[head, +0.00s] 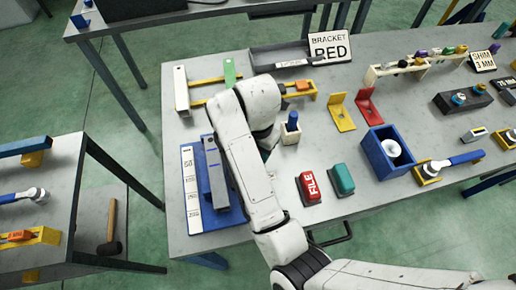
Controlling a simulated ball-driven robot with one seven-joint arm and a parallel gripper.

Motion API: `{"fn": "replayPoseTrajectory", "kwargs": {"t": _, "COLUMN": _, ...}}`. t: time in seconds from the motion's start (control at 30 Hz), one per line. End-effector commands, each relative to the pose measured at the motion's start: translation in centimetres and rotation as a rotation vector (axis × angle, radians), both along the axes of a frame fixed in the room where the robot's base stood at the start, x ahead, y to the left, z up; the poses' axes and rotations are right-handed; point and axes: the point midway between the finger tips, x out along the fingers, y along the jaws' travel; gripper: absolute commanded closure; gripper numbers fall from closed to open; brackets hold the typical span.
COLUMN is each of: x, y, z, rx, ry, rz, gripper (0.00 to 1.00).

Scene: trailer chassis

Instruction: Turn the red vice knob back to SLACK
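I cannot make out a red vice knob or a SLACK mark in the head view. My white arm crosses the middle of the workbench (345,215) and bends back on itself near the blue fixture, hiding part of the bench. The blue fixture (226,216) has a long grey bar and stands beside a white scale strip (190,190); I cannot tell whether it is a vice. My gripper's fingers do not show; they are hidden behind the arm.
A red FILE block (308,188) and a teal block (342,180) lie right of my arm. A blue box (372,165) holds a white round part. Red (368,106) and yellow (340,112) brackets stand behind. Another table (60,170) is at left, with green floor between.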

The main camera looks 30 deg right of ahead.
Motion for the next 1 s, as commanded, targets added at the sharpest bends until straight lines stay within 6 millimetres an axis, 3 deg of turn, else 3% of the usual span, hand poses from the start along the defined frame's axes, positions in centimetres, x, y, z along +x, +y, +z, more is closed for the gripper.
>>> {"fn": "replayPoseTrajectory", "kwargs": {"t": 0.5, "x": 0.06, "y": 0.12, "z": -0.01, "rx": 0.002, "ry": -0.001, "rz": 0.023, "gripper": 0.93}}
{"fn": "replayPoseTrajectory", "kwargs": {"t": 0.53, "x": 0.06, "y": 0.12, "z": -0.01, "rx": 0.001, "ry": -0.002, "rz": 0.023, "gripper": 0.61}}
{"fn": "replayPoseTrajectory", "kwargs": {"t": 0.8, "x": 0.03, "y": 0.06, "z": -0.02, "rx": 0.0, "ry": -0.001, "rz": 0.021, "gripper": 0.37}}
{"fn": "replayPoseTrajectory", "kwargs": {"t": 1.0, "x": 0.03, "y": 0.04, "z": 0.0, "rx": 0.0, "ry": -0.001, "rz": 0.02, "gripper": 0.37}}
